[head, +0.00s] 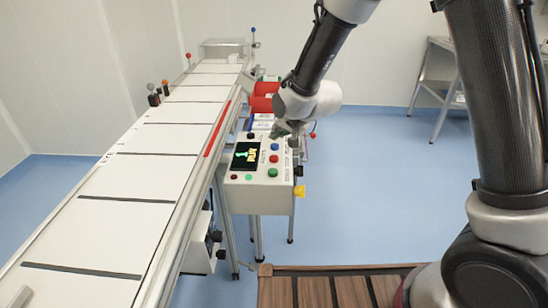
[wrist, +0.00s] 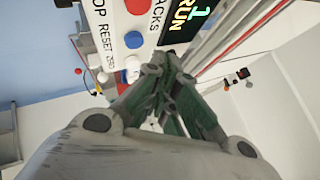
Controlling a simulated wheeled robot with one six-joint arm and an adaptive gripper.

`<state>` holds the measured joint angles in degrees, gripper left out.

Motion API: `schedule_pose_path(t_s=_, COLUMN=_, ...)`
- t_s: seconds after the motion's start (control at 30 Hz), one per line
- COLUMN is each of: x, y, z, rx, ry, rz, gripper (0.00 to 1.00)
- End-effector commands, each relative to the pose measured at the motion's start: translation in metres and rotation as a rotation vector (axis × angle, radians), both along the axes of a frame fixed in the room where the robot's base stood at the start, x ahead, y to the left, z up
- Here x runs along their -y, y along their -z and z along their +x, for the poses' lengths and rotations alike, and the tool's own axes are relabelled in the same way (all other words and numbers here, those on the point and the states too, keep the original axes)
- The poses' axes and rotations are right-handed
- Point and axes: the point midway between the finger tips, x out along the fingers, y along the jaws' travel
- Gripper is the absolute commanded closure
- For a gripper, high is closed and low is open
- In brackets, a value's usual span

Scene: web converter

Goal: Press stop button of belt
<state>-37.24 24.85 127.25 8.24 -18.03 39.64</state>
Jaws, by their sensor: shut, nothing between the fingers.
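The control panel (head: 258,190) is a white box beside the conveyor belt. A red button (head: 273,158) sits on its top between a blue one above and a green one below. In the wrist view this red button (wrist: 136,6) is at the top edge, by a partly cut-off label ending in "OP". The blue button (wrist: 133,40) is closer to my gripper, by "RESET". My gripper (head: 278,131) is shut and empty above the far end of the panel. In the wrist view its fingers (wrist: 166,72) point toward the panel. Whether they touch it cannot be told.
The panel's screen (head: 246,156) is lit and reads "RUN" and "1" in the wrist view. The conveyor belt (head: 150,138) runs along the left. A yellow knob (head: 299,191) projects from the panel's right side. Red bins (head: 264,96) stand behind. Blue floor is open to the right.

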Motion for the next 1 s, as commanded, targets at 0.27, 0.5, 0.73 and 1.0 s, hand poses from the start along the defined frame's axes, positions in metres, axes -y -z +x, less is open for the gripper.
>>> schedule_pose_path(t_s=0.27, x=0.0, y=0.037, z=0.0, rx=-0.001, ry=0.0, rz=-0.001, gripper=1.0)
schedule_pose_path(t_s=0.5, x=0.0, y=0.049, z=0.0, rx=0.001, ry=-0.001, rz=0.0, gripper=1.0)
schedule_pose_path(t_s=0.73, x=0.0, y=0.05, z=0.0, rx=0.001, ry=-0.001, rz=0.0, gripper=1.0)
schedule_pose_path(t_s=1.0, x=0.0, y=0.05, z=0.0, rx=0.0, ry=-0.001, rz=0.001, gripper=1.0)
